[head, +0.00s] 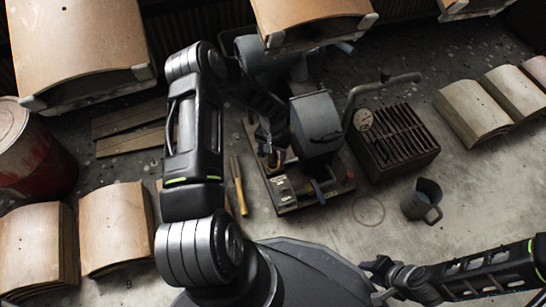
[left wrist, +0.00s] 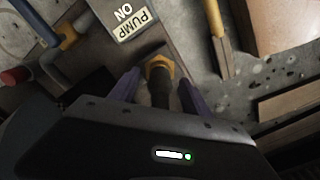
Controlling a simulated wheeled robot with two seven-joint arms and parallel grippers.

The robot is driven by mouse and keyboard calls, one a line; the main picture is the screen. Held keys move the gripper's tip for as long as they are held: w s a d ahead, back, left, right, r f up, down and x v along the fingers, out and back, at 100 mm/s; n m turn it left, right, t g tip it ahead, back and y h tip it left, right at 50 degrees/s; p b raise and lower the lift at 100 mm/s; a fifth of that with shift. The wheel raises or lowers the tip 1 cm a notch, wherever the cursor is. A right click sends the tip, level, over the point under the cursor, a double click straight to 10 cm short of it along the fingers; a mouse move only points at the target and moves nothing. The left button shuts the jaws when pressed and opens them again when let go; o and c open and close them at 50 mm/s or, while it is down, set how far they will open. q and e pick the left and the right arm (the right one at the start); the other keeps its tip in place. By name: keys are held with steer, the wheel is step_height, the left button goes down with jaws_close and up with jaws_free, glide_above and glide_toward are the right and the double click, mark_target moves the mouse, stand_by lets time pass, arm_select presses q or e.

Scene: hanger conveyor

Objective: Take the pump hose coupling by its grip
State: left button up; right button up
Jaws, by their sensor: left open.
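The pump hose coupling shows in the left wrist view as a brass hex end (left wrist: 160,66) with a dark grip (left wrist: 160,93) behind it. My left gripper (left wrist: 158,80) is open, with one purple finger on each side of the dark grip. A gap shows on both sides, and I cannot tell whether either finger touches. In the head view my left gripper (head: 268,142) is over the pump unit's base, and the coupling is mostly hidden there. My right gripper (head: 378,280) is low in the head view, away from the pump, empty, with its fingers apart.
A slatted dark crate (head: 398,140) and a grey jug (head: 422,199) stand to the right. Curved panels (head: 80,45) hang above.

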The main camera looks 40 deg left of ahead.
arm_select(q)
steer(key=shift+c, duration=0.6)
jaws_close()
